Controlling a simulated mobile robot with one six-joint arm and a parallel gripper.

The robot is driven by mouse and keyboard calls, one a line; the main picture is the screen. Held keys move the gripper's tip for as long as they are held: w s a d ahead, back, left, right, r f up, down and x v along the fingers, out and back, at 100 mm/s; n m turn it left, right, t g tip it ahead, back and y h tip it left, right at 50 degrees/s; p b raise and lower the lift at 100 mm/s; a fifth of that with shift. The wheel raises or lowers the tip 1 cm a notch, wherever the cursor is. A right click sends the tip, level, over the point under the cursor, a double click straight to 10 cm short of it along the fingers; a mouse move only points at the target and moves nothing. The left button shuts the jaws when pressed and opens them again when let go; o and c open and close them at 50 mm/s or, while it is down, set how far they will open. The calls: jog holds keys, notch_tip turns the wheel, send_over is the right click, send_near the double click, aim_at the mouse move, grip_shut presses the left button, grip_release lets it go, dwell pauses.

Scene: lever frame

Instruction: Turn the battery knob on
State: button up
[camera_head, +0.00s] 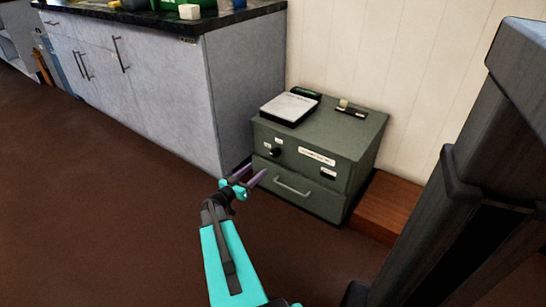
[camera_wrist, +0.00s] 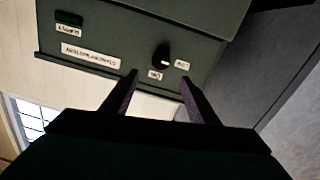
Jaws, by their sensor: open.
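The knob (camera_head: 275,152) is round and black, on the left of the upper front of a grey-green cabinet (camera_head: 362,128). In the wrist view the knob (camera_wrist: 161,55) shows a pale edge or mark, with two small white labels close by; I cannot read them for sure. My gripper (camera_head: 254,173) has two purple fingers, apart and empty, in front of the cabinet and a little below and left of the knob in the head view. In the wrist view the gripper (camera_wrist: 158,76) points towards the knob, which lies beyond and between the fingertips, not visibly touched.
The lower front has a drawer with a handle (camera_head: 294,187). A white-topped black device (camera_head: 290,107) and a small lever unit (camera_head: 346,109) sit on top. A grey counter cabinet (camera_head: 165,85) stands left. A dark upright (camera_head: 465,180) is at right. The brown floor at left is clear.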

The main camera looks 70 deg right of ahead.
aim_at(274, 154)
jog(key=b+x, duration=0.2)
jog(key=x, duration=0.4)
jog(key=b+x, duration=0.2)
jog(key=x, duration=0.4)
jog(key=shift+d+f+b, duration=0.2)
jog(key=shift+d+b, duration=0.1)
jog(key=shift+b, duration=0.05)
jog(key=shift+s+d+r, duration=0.15)
jog(key=shift+s+d, duration=0.1)
jog(key=shift+d, duration=0.35)
jog(key=c, duration=1)
jog(key=shift+c, duration=0.2)
